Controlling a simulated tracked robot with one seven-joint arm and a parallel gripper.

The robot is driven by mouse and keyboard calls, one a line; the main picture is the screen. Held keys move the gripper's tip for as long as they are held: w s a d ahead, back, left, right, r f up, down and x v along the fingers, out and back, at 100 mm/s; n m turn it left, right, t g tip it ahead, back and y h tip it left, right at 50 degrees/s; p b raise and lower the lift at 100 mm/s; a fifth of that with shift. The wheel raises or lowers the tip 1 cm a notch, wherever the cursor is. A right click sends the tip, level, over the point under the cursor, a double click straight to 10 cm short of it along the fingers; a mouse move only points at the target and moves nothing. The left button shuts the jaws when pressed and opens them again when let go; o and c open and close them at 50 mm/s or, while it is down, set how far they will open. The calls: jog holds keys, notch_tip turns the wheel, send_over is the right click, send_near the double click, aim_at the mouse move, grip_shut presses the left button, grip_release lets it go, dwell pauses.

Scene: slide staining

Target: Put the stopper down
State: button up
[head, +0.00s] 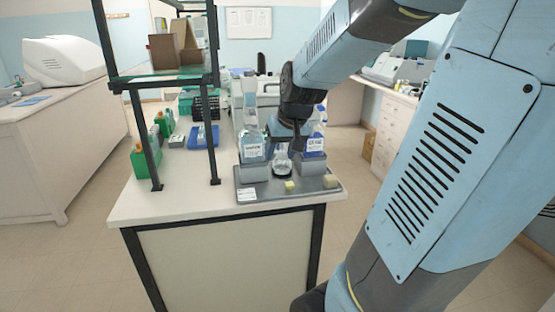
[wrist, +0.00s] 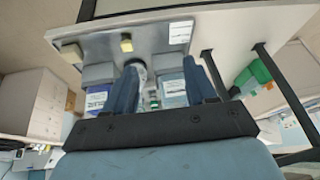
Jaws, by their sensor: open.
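Two small pale yellow blocks, which look like stoppers, stand on the front part of a grey tray (head: 262,193): one near the middle (head: 290,186) and one at the right (head: 330,181). I cannot tell which one the task means. Both show in the wrist view, the middle one (wrist: 126,43) and the other (wrist: 71,53). My gripper (wrist: 163,80) is open, its two fingers apart with nothing seen held between them. In the head view it is over the tray between two bottles. A small glass vessel (head: 282,160) stands below it, partly hidden by a finger in the wrist view.
A clear labelled bottle (head: 252,148) stands left of the gripper and a blue-labelled bottle (head: 314,146) right of it, each behind a grey block. A black-framed shelf (head: 213,130) rises at the left. The bench's front left is clear.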

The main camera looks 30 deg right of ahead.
jog(key=s+a+r+n, duration=0.1)
jog(key=s+a+r, duration=0.2)
jog(key=s, duration=0.4)
jog(key=s+a+r+n, duration=0.1)
jog(key=s+a+r, duration=0.2)
jog(key=s+a, duration=0.3)
jog(key=shift+s+r+t, duration=0.25)
jog(key=shift+s+t, duration=0.05)
jog(key=shift+s, duration=0.6)
jog(key=shift+c, duration=0.2)
dwell(0.3)
